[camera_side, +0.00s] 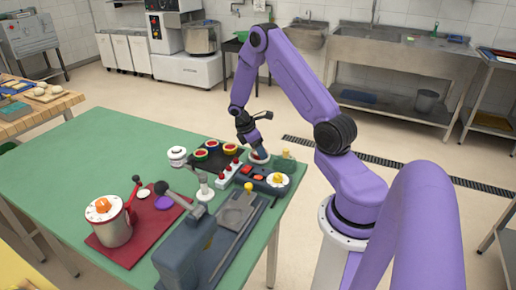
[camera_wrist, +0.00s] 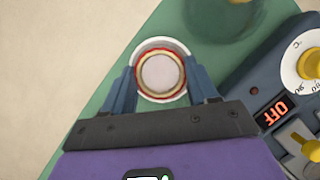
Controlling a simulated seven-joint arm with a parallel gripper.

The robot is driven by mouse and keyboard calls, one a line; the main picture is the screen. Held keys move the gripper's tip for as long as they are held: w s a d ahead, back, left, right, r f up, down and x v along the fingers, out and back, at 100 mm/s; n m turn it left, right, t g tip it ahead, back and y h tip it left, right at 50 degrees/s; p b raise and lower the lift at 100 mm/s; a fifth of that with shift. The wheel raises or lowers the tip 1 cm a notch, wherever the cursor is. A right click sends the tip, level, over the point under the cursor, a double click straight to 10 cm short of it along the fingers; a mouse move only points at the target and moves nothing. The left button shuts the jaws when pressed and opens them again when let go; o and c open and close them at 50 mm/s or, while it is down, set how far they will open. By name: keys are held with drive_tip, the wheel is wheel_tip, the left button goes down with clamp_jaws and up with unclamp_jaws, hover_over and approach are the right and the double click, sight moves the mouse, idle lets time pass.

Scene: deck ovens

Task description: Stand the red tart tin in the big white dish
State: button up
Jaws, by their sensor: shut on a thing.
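The red tart tin (camera_wrist: 138,71) shows in the wrist view as a red ring around a cream ring and a pale centre. My gripper (camera_wrist: 161,73) has its blue-grey fingers on the tin's left and right sides, shut on it. The big white dish (camera_wrist: 160,101) shows as a white rim around the tin, so the tin lies inside its outline from above. I cannot tell whether the tin touches the dish's floor. In the side view the white dish (camera_side: 259,159) stands near the green table's far right corner, with my gripper (camera_side: 255,149) over it, hiding most of the tin.
A green jar (camera_side: 286,163) is beside the dish. A black tray (camera_side: 217,165) bears coloured tins. A red mat (camera_side: 135,250) bears a white pot. The left table area is clear.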

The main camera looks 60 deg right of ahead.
drive_tip(key=o, duration=0.9)
drive_tip(key=v, duration=1.1)
drive_tip(key=shift+d, duration=0.1)
idle(0.3)
